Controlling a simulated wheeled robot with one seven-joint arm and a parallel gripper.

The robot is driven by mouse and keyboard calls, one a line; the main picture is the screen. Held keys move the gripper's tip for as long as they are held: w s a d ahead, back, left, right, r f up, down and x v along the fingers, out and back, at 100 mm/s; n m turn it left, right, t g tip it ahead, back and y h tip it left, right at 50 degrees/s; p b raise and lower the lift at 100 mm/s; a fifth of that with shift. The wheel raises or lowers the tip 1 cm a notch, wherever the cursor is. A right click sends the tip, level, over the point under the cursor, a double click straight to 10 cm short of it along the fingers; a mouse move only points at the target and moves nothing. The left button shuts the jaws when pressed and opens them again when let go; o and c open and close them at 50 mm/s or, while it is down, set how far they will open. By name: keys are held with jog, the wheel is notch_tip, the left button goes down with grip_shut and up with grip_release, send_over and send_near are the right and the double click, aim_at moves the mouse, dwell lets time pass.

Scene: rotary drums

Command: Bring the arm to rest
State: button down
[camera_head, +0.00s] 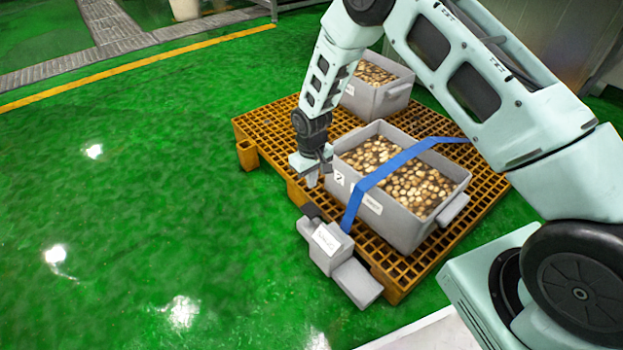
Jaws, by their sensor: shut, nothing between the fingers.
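My arm (480,75) reaches in from the right and bends down over the pallet. My gripper (312,172) points down at its end, shut and empty. It hangs just left of the front grey crate (395,226), near that crate's left corner and above a grey box-shaped device (328,247) at the pallet's edge. Whether the fingers touch the crate or the device, I cannot tell.
The orange pallet (262,128) carries the front crate and a rear crate (380,98), both filled with small round brown pieces. A blue strap (385,172) runs over the front crate towards the device. The green floor (130,190) at left is clear.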

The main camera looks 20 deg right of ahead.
dwell(0.4)
jog(key=s+a+r+n+p, duration=0.1)
jog(key=s+a+r, duration=0.2)
jog(key=s+r, duration=0.35)
jog(key=s+a+r+y, duration=0.1)
jog(key=s+a+r, duration=0.25)
jog(key=r, duration=0.55)
jog(key=s+a+r+n+p, duration=0.1)
jog(key=s+a+r, duration=0.25)
jog(key=r, duration=0.45)
jog(key=s+d+r+n+p, duration=0.1)
jog(key=s+r, duration=0.5)
jog(key=s, duration=0.4)
jog(key=s+d+r+n+p, duration=0.1)
jog(key=s+d+r+p, duration=0.1)
jog(key=s+r, duration=0.6)
notch_tip(320, 180, up, 34)
jog(key=s+p, duration=0.2)
jog(key=p, duration=3.4)
jog(key=shift+a+p, duration=0.15)
jog(key=shift+p, duration=0.15)
jog(key=shift+r, duration=0.1)
